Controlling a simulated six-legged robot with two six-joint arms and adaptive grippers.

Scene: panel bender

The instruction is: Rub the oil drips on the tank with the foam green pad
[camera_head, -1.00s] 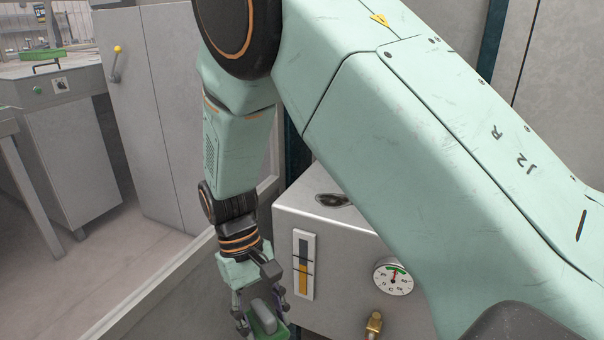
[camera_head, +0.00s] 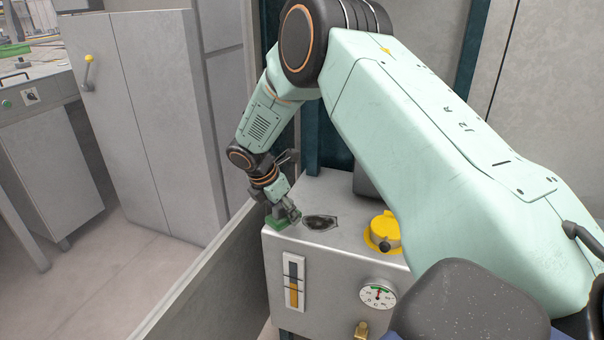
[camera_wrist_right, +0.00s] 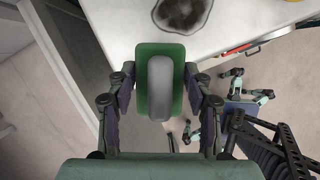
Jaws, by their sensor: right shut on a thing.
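The grey tank (camera_head: 335,275) stands in the middle of the head view. A dark oil patch (camera_head: 320,222) lies on its top, and it also shows at the top of the right wrist view (camera_wrist_right: 182,12). My right gripper (camera_head: 283,215) is shut on the grey handle of the green foam pad (camera_head: 274,222). In the wrist view the pad (camera_wrist_right: 146,80) sits between the fingers, with its green face edges showing around the handle. The pad is at the tank top's left edge, left of the patch. Whether it touches the tank I cannot tell. My left gripper is out of view.
A yellow cap (camera_head: 384,230) stands on the tank top, right of the patch. The tank front carries a level gauge (camera_head: 293,282), a dial (camera_head: 378,294) and a brass valve (camera_head: 361,331). A low grey wall (camera_head: 205,285) runs along the left.

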